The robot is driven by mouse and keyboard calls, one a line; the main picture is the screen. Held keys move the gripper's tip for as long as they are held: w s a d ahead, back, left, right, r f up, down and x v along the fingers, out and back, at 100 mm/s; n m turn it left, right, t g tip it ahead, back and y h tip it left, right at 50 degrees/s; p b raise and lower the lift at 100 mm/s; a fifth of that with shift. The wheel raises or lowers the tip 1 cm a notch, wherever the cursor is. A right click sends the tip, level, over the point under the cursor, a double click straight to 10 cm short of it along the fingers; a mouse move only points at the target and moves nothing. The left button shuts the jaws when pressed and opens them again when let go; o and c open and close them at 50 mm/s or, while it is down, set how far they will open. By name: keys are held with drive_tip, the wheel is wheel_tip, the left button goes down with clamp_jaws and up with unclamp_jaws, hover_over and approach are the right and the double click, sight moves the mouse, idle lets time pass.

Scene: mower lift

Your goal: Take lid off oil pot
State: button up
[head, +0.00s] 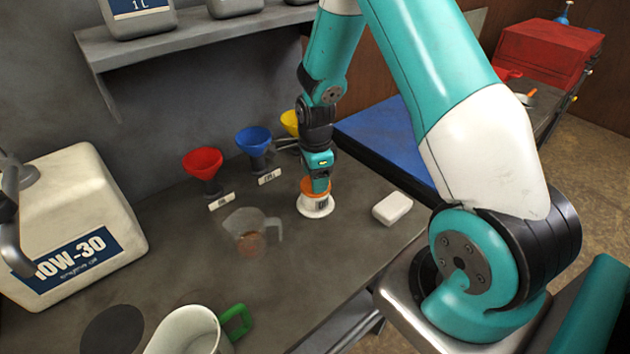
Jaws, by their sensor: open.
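A small white pot (316,208) with an orange-brown lid (308,186) stands upright on the grey workbench (180,270), right of the middle. A label with dark marks shows on its side. My gripper (320,186) points straight down over the pot, with its fingers at the lid. The jaws are open. The arm's end covers part of the lid, and I cannot tell whether the fingers touch it.
A clear jug (248,236) stands left of the pot, and a white block (392,208) lies right. Red (203,162), blue (254,139) and yellow (291,122) funnels line the back. A 10W-30 canister (85,220) and green-handled mug (190,328) stand left. A shelf (190,40) overhangs the bench.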

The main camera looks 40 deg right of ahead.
drive_tip(key=c, duration=1)
